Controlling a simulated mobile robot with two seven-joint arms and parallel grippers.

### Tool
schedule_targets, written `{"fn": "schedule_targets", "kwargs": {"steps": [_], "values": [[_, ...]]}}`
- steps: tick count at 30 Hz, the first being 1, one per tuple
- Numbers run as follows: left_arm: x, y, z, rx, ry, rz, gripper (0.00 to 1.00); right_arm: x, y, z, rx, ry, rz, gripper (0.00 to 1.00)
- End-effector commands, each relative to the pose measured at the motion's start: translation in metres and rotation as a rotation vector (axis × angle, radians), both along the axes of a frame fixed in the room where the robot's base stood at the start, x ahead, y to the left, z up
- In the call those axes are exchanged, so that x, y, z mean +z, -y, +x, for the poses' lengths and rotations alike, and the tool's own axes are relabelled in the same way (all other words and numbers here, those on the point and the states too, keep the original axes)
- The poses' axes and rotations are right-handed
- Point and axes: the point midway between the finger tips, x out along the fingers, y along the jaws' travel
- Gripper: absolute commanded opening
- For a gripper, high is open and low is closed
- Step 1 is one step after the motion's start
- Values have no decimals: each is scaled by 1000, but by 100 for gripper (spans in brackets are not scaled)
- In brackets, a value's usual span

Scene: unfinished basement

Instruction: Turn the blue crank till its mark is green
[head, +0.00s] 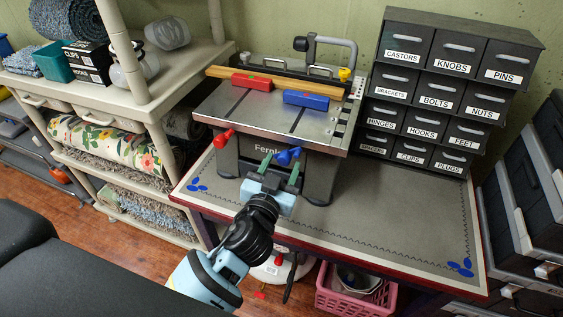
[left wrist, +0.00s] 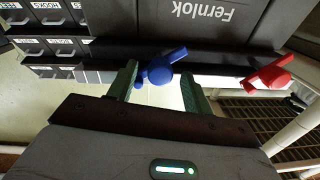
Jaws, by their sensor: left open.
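The blue crank (head: 288,156) is on the front of the grey machine marked Fernlok (head: 270,140). My left gripper (head: 280,171) is open just in front of the crank. In the left wrist view the blue crank (left wrist: 163,68) shows between the two green fingertips of my left gripper (left wrist: 159,72), with gaps to both sides. I cannot tell whether the fingers reach around it. I cannot make out the colour of its mark. A blue block (head: 306,100) lies on the machine's top. My right gripper is not in view.
A red crank (head: 223,138) sits left of the blue one and also shows in the left wrist view (left wrist: 268,74). A red block (head: 252,82) lies on the machine. Labelled drawers (head: 440,90) stand right. The bench (head: 390,220) is bare at front right.

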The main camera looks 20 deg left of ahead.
Motion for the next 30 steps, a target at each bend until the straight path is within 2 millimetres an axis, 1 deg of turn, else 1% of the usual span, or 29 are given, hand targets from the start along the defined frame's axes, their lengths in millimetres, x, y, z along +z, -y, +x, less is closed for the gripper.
{"fn": "schedule_targets", "kwargs": {"steps": [3,6,13,14,21,24,30], "values": [[1,0,9,0,1,1,50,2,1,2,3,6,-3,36],[0,0,12,0,-1,0,50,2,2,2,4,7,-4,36],[-1,0,13,0,-2,0,50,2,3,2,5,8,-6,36],[-1,0,12,0,-2,0,49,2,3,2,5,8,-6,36],[-1,-1,12,0,-1,0,18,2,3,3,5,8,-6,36],[-1,-1,12,0,-1,0,6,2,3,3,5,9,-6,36],[-1,-1,12,0,-1,16,6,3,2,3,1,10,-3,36]]}}
